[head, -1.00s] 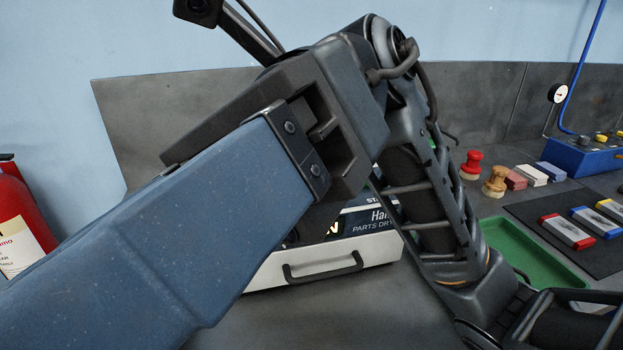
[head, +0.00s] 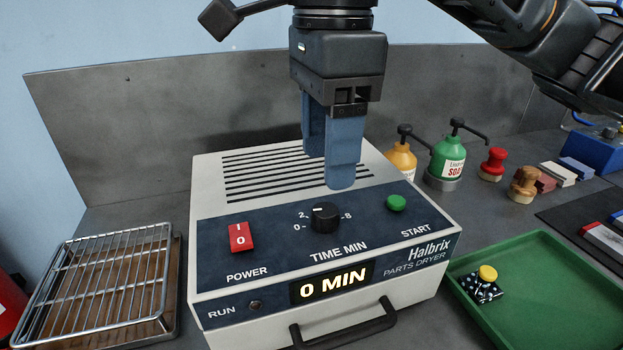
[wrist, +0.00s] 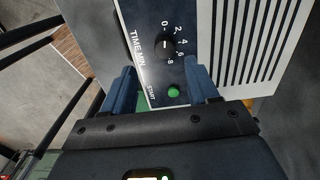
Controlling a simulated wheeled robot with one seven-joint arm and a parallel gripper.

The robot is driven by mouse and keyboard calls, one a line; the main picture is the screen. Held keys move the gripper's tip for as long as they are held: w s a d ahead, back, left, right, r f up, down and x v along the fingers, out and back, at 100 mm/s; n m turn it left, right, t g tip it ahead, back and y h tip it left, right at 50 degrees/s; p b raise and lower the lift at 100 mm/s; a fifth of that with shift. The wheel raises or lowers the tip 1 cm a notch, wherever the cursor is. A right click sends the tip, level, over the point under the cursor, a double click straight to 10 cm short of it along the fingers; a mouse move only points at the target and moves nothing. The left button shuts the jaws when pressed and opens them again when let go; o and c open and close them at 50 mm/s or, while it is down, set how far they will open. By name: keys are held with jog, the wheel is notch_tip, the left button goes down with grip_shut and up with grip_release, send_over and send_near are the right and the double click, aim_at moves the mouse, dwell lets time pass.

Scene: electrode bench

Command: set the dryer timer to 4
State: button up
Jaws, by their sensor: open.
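The parts dryer (head: 210,285) is a white box with a dark blue panel. Its black timer knob (head: 325,217) sits mid-panel above "TIME MIN", on a scale from 0 to 8. The knob also shows in the wrist view (wrist: 168,44), where 0, 2, 4, 6 and 8 are readable; its exact pointing is hard to tell. The display (head: 332,284) reads 0 MIN. My gripper (head: 331,172) has blue fingers pointing down, apart and empty, above the dryer top behind the knob. In the wrist view my gripper (wrist: 162,82) has nothing between its fingertips.
A red power switch (head: 240,237) and green start button (head: 396,203) flank the knob. A wire rack (head: 105,285) stands left. A green tray (head: 545,290) lies right, with a yellow-topped dotted item. Yellow and green pump bottles (head: 447,160) stand behind right.

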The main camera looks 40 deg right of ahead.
aim_at(326, 209)
jog(key=shift+w+d+f, duration=0.15)
jog(key=shift+w+d, duration=0.1)
jog(key=shift+f, duration=0.3)
notch_tip(326, 209, down, 7)
jog(key=shift+r+p, duration=0.1)
jog(key=shift+p, duration=0.25)
jog(key=c, duration=1)
